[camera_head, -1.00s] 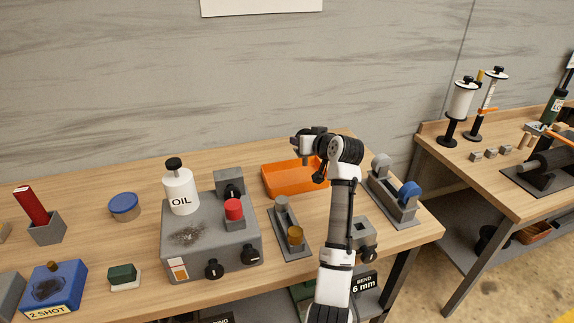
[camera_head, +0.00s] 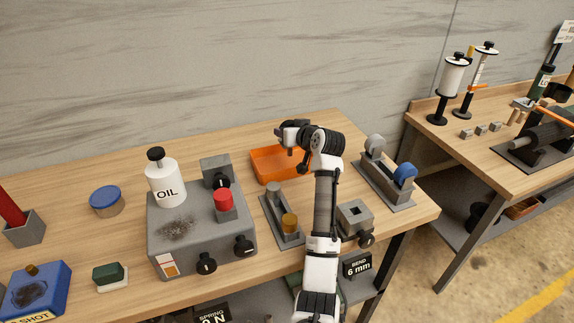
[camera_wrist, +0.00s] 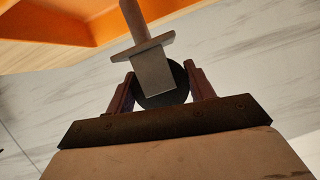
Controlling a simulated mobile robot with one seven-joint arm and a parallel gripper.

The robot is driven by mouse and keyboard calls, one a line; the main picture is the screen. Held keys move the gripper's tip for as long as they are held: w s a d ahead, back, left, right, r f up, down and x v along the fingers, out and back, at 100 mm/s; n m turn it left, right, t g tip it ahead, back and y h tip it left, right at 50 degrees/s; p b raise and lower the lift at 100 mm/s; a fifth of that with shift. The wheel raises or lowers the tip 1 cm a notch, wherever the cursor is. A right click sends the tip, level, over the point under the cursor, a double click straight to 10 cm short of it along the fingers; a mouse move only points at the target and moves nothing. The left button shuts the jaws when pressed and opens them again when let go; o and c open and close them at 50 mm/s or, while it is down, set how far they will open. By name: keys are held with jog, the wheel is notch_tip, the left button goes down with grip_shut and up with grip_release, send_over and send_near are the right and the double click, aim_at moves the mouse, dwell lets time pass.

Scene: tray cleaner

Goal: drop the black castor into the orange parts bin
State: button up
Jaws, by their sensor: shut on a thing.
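The black castor (camera_wrist: 178,78) is in the wrist view, a dark round wheel with a grey fork plate and a brownish stem. My gripper (camera_wrist: 162,92) is shut on its wheel, one finger on each side. The orange parts bin (camera_head: 268,165) stands at the back of the workbench in the head view. Its orange wall (camera_wrist: 60,22) also fills the top left of the wrist view. In the head view my gripper (camera_head: 292,150) is over or in front of the bin; the castor is too small to make out there. My arm hides the bin's right part.
A grey machine with an OIL bottle (camera_head: 166,186) and red knob stands left of the bin. A grey fixture with a brass cylinder (camera_head: 289,223) is in front. A grey stand with a blue roller (camera_head: 404,174) is to the right.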

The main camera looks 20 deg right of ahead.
jog(key=shift+f, duration=0.1)
jog(key=o, duration=1.3)
jog(key=shift+c, duration=0.2)
jog(key=b+v, duration=0.4)
jog(key=v, duration=1)
